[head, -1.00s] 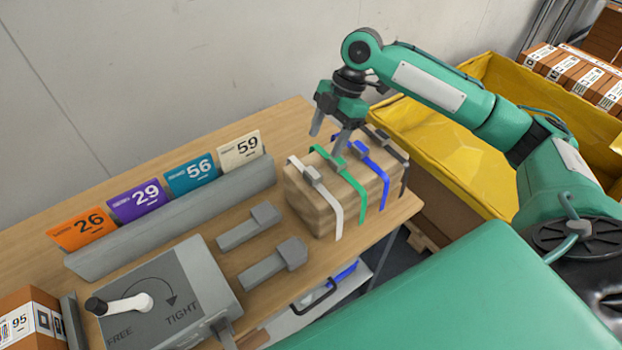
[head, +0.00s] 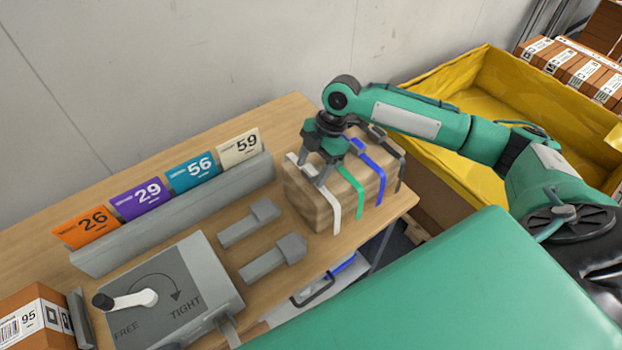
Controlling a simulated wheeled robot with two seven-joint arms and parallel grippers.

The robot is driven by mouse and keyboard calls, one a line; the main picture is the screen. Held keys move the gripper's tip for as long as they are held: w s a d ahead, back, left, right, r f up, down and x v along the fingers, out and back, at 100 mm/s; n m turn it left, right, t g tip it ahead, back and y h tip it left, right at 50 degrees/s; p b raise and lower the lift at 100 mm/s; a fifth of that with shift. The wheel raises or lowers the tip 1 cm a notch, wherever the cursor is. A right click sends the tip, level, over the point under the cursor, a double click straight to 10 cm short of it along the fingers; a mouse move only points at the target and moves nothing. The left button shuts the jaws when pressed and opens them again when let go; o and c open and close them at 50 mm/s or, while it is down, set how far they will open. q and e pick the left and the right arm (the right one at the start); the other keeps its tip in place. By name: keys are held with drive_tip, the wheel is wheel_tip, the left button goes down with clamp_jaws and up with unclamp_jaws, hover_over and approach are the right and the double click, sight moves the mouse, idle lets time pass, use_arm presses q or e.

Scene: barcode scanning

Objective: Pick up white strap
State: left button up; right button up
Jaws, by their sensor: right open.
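The white strap (head: 333,208) hangs over the left end of a wooden block (head: 305,202) at the table's right side. Its top part is partly hidden by my right gripper (head: 312,172). The right gripper points down at the top of the block, with its fingers apart around the place where the white strap's buckle sits. I cannot tell whether the fingers touch it. A green strap (head: 351,186), a blue strap (head: 374,168) and a dark strap (head: 388,145) hang on the same block to the right. My left gripper is not in view.
A grey rack (head: 180,222) holds numbered cards behind two grey blocks (head: 273,260). A grey box with a crank (head: 180,285) stands in front. A yellow bin (head: 480,85) lies beyond the table, and a labelled carton (head: 30,318) stands at the lower left.

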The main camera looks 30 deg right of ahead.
drive_tip(key=c, duration=1.3)
drive_tip(key=shift+c, duration=0.2)
